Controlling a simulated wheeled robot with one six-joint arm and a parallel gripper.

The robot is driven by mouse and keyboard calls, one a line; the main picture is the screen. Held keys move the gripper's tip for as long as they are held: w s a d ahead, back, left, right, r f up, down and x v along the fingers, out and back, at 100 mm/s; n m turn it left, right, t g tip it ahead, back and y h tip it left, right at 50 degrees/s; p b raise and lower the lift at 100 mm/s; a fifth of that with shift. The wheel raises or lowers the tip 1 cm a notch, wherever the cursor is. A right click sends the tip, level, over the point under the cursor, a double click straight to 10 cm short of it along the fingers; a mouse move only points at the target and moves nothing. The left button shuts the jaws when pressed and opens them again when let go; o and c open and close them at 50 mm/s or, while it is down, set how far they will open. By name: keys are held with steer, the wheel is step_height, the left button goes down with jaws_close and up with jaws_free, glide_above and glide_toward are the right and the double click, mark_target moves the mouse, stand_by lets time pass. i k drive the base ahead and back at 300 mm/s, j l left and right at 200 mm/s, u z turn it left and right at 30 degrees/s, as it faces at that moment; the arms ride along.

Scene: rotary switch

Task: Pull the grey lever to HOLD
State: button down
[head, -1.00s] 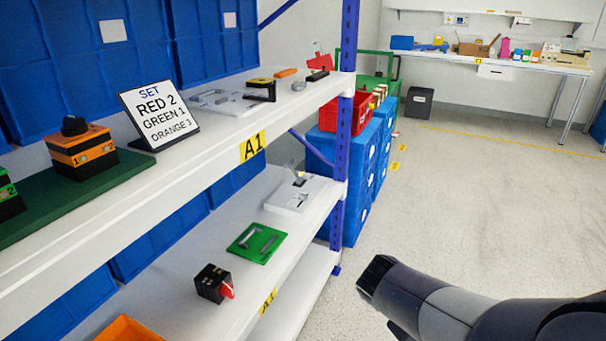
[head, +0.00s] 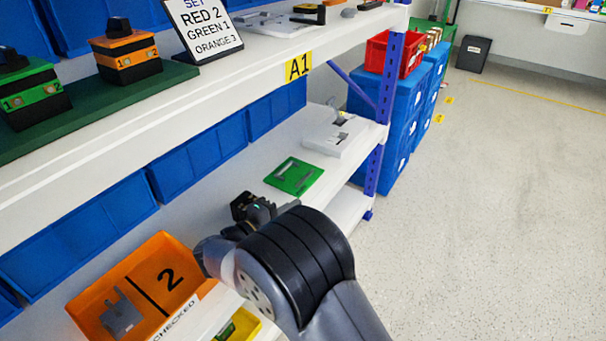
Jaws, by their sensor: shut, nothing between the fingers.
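The grey lever (head: 337,117) stands tilted on a white box (head: 336,138) at the right end of the middle shelf. Its markings are too small to read, so I cannot tell which position it is at. My gripper (head: 262,212) is shut and empty, largely hidden by my own wrist. It is over the middle shelf, to the left of and nearer than the white box, apart from the lever.
A green plate (head: 293,176) lies between my gripper and the white box. An orange tray (head: 90,297) sits at the left. The upper shelf (head: 235,85) overhangs behind. A blue post (head: 388,115) stands right of the box. The floor at right is clear.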

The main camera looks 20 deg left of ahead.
mark_target(340, 119)
steer(key=i, duration=0.65)
steer(key=i+l+u, duration=0.15)
steer(key=i+u, duration=0.2)
steer(key=i, duration=0.2)
steer(key=i+l+u, duration=0.35)
steer(key=i, duration=0.2)
steer(key=i+l+u, duration=0.35)
steer(key=i, duration=0.2)
